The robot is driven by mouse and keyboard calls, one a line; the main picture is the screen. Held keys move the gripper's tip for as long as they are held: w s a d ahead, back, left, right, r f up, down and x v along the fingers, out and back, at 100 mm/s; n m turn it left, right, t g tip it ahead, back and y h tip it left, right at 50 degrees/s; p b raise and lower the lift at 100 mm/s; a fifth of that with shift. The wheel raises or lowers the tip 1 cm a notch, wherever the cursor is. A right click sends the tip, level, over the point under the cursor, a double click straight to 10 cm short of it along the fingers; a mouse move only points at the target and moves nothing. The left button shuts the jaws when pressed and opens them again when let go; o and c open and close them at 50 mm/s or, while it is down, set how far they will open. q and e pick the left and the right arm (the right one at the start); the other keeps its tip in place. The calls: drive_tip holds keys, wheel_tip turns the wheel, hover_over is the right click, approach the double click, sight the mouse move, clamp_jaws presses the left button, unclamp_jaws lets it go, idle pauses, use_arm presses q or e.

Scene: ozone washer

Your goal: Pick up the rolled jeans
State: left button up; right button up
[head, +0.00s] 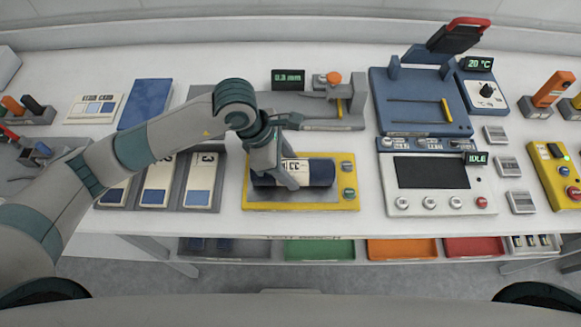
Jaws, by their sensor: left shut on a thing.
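The rolled jeans (320,173) are a dark blue roll with a cream band around the middle, lying sideways at the yellow-framed plate (345,205). My left gripper (280,178) reaches down from above and is shut on the rolled jeans left of their middle. Its fingers cover part of the band. I cannot tell whether the roll touches the plate or is slightly above it. My right gripper is not in view.
Cards in grey holders (158,180) stand to the left. A white panel (433,205) marked IDLE and a blue press (420,105) stand to the right. A grey measuring device (345,122) is behind. Coloured trays (320,249) sit below the table's front edge.

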sight(300, 166)
use_arm(q)
drive_tip(key=shift+r+b, duration=0.4)
drive_tip(key=shift+r, duration=0.15)
drive_tip(key=r+b, duration=0.1)
drive_tip(key=d+r+b, duration=0.1)
drive_tip(key=r, duration=0.1)
drive_tip(key=d+r+b, duration=0.1)
drive_tip(key=d+r, duration=0.1)
drive_tip(key=d, duration=0.1)
drive_tip(key=d+r+b, duration=0.2)
drive_tip(key=d, duration=0.1)
drive_tip(key=d+r+b, duration=0.1)
drive_tip(key=d+r, duration=0.1)
drive_tip(key=d, duration=0.1)
drive_tip(key=shift+w+d, duration=0.25)
drive_tip(key=shift+d, duration=0.1)
drive_tip(key=shift+d+r+b, duration=0.4)
drive_tip(key=shift+d+r, duration=0.05)
drive_tip(key=shift+d, duration=0.1)
drive_tip(key=shift+a+f, duration=0.1)
